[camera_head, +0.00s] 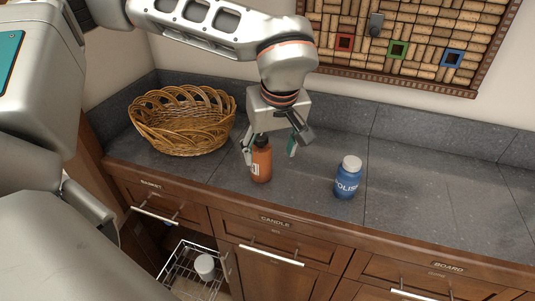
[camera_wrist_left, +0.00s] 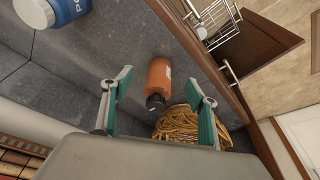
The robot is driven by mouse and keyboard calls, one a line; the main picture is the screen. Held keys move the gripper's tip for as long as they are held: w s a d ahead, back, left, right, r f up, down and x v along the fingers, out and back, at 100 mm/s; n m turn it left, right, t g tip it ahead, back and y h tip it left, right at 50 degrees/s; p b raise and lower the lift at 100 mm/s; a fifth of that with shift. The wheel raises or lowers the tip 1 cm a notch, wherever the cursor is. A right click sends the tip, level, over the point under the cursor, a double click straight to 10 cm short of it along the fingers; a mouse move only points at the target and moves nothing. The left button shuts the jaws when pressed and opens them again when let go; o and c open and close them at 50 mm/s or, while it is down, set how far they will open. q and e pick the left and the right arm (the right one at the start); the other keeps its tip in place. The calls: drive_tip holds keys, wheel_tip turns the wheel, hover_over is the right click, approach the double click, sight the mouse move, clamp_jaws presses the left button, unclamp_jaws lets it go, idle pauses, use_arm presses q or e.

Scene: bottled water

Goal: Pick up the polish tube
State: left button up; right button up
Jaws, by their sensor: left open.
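The polish tube is a blue bottle (camera_head: 347,183) with a white cap and white lettering. It stands upright on the grey counter in the head view, and part of it shows at the upper left of the left wrist view (camera_wrist_left: 68,10). My left gripper (camera_head: 270,155) is open, pointing down to the left of the polish, apart from it. An orange bottle (camera_head: 261,167) with a dark cap stands at the gripper's fingers. My right gripper is out of view.
A wicker basket (camera_head: 185,147) sits on the counter at the left, near the wall. The counter (camera_head: 430,205) right of the polish is clear. Below the front edge are labelled drawers and an open compartment with a wire rack (camera_head: 185,270). A cork board (camera_head: 410,45) hangs behind.

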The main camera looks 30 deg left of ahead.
sight(261, 144)
use_arm(q)
drive_tip(key=shift+t+y, duration=0.3)
drive_tip(key=shift+y, duration=0.1)
drive_tip(key=a, duration=0.1)
drive_tip(key=w+a+r, duration=0.1)
drive_tip(key=a+r, duration=0.1)
drive_tip(key=shift+w+r, duration=0.15)
drive_tip(key=shift+w, duration=0.1)
drive_tip(key=shift+w+a, duration=0.15)
drive_tip(key=shift+a, duration=0.05)
drive_tip(key=x, duration=0.7)
drive_tip(key=shift+w+a+f+p, duration=0.1)
drive_tip(key=shift+w+f+p, duration=0.1)
drive_tip(key=shift+w+p, duration=0.15)
drive_tip(key=shift+c, duration=0.4)
drive_tip(key=c, duration=1.2)
